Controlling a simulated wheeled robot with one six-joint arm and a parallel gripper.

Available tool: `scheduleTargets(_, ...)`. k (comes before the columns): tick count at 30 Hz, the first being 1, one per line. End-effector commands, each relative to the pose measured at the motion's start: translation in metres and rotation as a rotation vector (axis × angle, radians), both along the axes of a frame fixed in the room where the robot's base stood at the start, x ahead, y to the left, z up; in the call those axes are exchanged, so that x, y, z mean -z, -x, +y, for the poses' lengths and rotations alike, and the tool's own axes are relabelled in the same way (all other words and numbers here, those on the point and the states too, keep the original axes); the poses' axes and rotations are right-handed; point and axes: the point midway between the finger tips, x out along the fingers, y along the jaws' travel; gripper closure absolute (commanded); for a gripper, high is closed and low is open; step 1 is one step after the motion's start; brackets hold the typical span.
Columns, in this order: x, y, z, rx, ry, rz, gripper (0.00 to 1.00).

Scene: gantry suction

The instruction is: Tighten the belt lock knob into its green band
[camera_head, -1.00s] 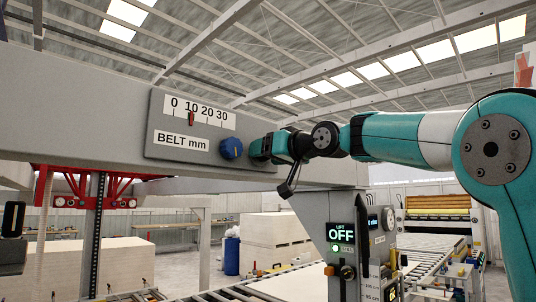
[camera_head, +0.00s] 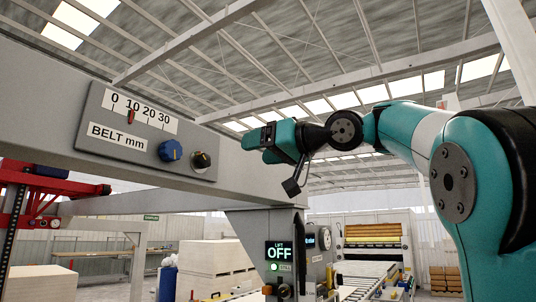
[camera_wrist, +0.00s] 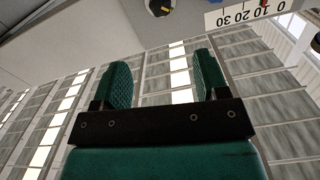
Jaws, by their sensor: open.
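A small black knob with a yellowish mark (camera_head: 201,160) sits at the right end of the grey belt panel (camera_head: 103,110), right of a larger blue knob (camera_head: 171,151). I cannot make out a green band around it or tell which knob is the lock. The panel reads "BELT mm", with a red pointer (camera_head: 130,116) near 10. My gripper (camera_head: 258,148) is right of the black knob, apart from it, open and empty. In the wrist view, its two green fingers (camera_wrist: 161,60) stand apart with nothing between them. A dark knob (camera_wrist: 160,6) is cut off at the top edge there.
The grey gantry beam (camera_head: 50,60) carries the panel. Below it stands a post with a lift display reading OFF (camera_head: 280,252). A red frame (camera_head: 35,190) is at the left.

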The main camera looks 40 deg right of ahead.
Motion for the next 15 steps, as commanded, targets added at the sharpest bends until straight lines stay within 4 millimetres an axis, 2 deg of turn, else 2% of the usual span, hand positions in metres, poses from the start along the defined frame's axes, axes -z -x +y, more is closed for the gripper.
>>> scheduleTargets(6, 0.000, 0.014, -0.004, 0.002, 0.000, 0.001, 0.33)
scheduleTargets(15, 0.000, 0.015, -0.003, -0.001, 0.000, 0.002, 0.33)
